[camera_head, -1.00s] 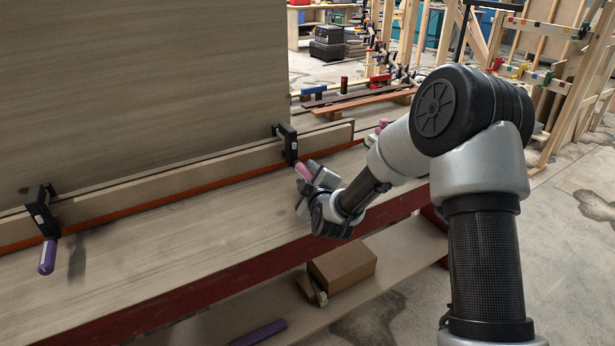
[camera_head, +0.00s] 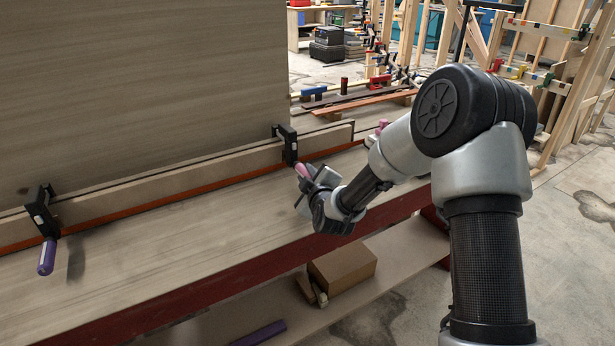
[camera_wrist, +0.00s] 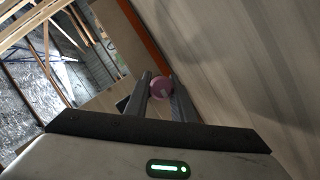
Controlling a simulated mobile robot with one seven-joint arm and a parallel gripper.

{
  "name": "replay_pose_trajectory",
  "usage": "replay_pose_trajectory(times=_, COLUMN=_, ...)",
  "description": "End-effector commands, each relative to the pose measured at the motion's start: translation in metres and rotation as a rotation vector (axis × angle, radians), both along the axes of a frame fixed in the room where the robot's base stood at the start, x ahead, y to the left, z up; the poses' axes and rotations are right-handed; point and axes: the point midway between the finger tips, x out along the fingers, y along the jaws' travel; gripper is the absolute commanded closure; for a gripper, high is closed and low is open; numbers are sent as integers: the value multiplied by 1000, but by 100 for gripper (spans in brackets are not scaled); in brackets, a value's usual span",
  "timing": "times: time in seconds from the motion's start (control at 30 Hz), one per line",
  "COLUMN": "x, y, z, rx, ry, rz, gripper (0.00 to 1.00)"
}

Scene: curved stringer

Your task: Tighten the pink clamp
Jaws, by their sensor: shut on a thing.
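The pink clamp has a black frame (camera_head: 286,143) fixed over the long wooden strip, and its pink handle (camera_head: 302,170) points down toward the bench front. My gripper (camera_head: 312,180) is at that handle, with its fingers around it. In the wrist view the round end of the pink handle (camera_wrist: 160,87) sits between the two dark fingertips of my gripper (camera_wrist: 160,90), and the fingers are shut on it. Part of the handle is hidden by my gripper in the head view.
A clamp with a purple handle (camera_head: 46,256) holds the strip (camera_head: 200,170) at the left. Another pink handle (camera_head: 382,125) shows behind my arm. A large panel (camera_head: 140,80) stands behind the strip. A cardboard box (camera_head: 342,268) lies on the shelf below. The bench top between the clamps is clear.

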Motion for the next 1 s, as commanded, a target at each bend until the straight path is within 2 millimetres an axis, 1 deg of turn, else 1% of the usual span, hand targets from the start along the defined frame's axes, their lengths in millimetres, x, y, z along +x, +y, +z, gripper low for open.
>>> replay_pose_trajectory(times=0.27, x=1, y=-1, z=0, rx=165, ry=110, rz=-2, gripper=100)
replay_pose_trajectory(times=1.0, x=1, y=-3, z=4, rx=752, ry=506, rz=-4, gripper=100)
